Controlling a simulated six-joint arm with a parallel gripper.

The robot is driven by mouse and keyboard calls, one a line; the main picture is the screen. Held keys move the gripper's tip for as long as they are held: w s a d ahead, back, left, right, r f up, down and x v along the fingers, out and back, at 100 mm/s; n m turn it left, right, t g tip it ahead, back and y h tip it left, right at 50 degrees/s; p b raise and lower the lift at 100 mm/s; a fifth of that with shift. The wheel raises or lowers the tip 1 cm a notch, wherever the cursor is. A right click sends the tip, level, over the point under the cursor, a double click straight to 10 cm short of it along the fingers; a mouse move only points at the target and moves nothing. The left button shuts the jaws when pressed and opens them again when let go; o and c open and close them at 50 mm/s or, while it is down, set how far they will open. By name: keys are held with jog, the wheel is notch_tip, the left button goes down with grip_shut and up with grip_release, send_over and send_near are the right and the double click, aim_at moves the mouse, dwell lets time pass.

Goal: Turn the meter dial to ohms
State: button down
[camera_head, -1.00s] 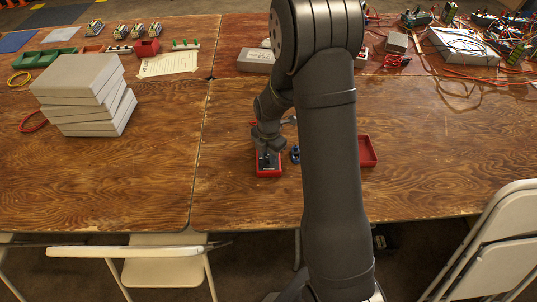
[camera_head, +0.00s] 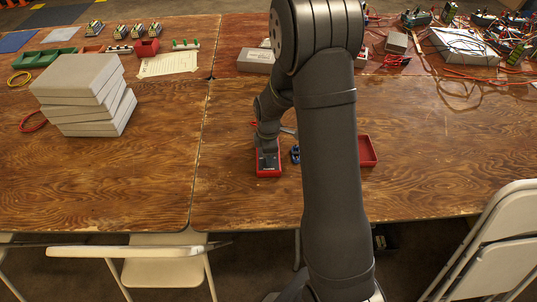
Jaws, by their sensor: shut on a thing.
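The meter (camera_head: 268,171) is a small red-cased box with a dark face, lying on the wooden table near its front edge, left of my arm. My gripper (camera_head: 267,150) points down over the meter's face and is shut at the dial. The dial itself is hidden under the fingers, so I cannot read which mark it points to.
A small blue item (camera_head: 295,154) lies just right of the meter. A red tray (camera_head: 367,150) is partly behind my arm. Grey boxes (camera_head: 85,95) are stacked at left. Wires and devices (camera_head: 465,45) clutter the back right. The table's front middle is clear.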

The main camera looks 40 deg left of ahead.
jog(key=m, duration=0.4)
jog(key=shift+m, duration=0.3)
jog(key=m, duration=0.3)
jog(key=shift+m, duration=0.3)
jog(key=m, duration=0.3)
jog(key=shift+m, duration=2.2)
jog(key=c, duration=1.2)
grip_release()
